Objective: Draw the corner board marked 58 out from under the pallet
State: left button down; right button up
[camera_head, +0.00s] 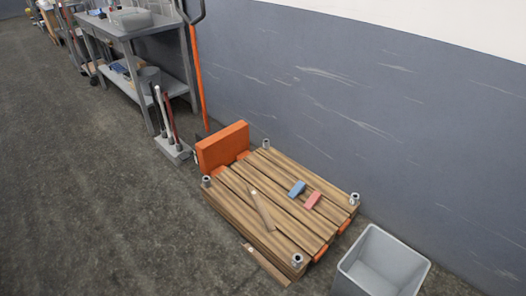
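A wooden pallet (284,200) sits on an orange pallet jack (222,146), with metal cups at its corners. A long thin brown board (265,264) lies on the floor along the pallet's front lower edge, with a small pale mark at its left end. A similar short board (262,209) lies on top of the slats, also with a pale spot at its upper end. I cannot read a number on either, so I cannot tell which is marked 58. Neither of my grippers is in view.
A blue block (297,188) and a pink block (312,200) lie on the pallet. A grey open bin (383,262) stands to its right. A rack with upright tools (172,148) and a workbench (128,30) stand behind left. The floor at left is clear; a wall runs behind.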

aim_at(251, 250)
jog(key=i+j, duration=0.2)
jog(key=j, duration=0.15)
jog(key=i+j+z, duration=0.15)
jog(key=j, duration=0.2)
jog(key=i+j, duration=0.15)
jog(key=j, duration=0.2)
jog(key=i+j+z, duration=0.1)
jog(key=j, duration=0.3)
jog(key=i+j, duration=0.2)
jog(key=j, duration=0.15)
jog(key=i+j+z, duration=0.15)
jog(key=j, duration=0.25)
jog(key=i+j, duration=0.15)
jog(key=j, duration=0.25)
jog(key=z, duration=0.05)
